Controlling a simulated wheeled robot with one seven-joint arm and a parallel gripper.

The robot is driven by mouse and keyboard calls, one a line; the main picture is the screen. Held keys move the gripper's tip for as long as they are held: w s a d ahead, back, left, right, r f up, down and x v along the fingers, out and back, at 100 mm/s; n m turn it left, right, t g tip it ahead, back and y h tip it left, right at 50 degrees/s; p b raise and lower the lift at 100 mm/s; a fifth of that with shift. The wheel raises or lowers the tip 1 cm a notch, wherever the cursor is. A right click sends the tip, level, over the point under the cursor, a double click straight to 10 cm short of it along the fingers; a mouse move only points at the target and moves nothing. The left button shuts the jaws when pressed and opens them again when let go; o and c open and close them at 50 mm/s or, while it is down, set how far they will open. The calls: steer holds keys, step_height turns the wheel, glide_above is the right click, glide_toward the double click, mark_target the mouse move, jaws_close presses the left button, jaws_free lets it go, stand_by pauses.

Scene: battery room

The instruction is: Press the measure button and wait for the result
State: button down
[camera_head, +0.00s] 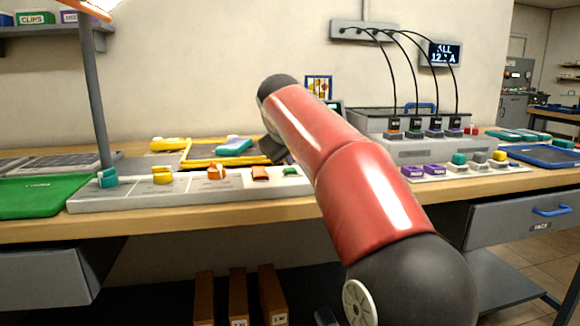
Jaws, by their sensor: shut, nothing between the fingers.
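My red and black arm reaches up from the lower right over the bench. My gripper (274,148), a dark shape low at the arm's far end, is shut and empty above the back of the bench, near the yellow frame. Its fingertips are hard to make out. A small device with a lit screen (334,107) shows just behind my arm and is mostly hidden by it. I cannot make out a measure button; it may be behind the arm.
A grey charger unit (430,150) with several black cables stands right of my arm. A light strip (190,190) with several coloured pieces lies in front of the gripper. A green tray (40,198) is at left, a blue tray (548,156) at right. A lamp post (95,95) rises at left.

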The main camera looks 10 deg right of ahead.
steer(key=shift+r, duration=0.3)
step_height(320, 180, up, 3)
steer(key=p, duration=0.3)
steer(key=shift+r, duration=1)
steer(key=m+g, duration=0.1)
glide_toward(290, 171)
steer(key=s+d+f, duration=0.1)
steer(key=s+d, duration=0.1)
steer(key=s, duration=0.1)
steer(key=s+f+m+g+y, duration=0.2)
steer(key=s+f+m, duration=0.2)
steer(key=s+f, duration=1.9)
steer(key=s, duration=0.4)
steer(key=shift+s+d+f+y, duration=0.2)
steer(key=shift+d+f+y, duration=0.05)
steer(key=shift+y, duration=0.15)
stand_by(2.4)
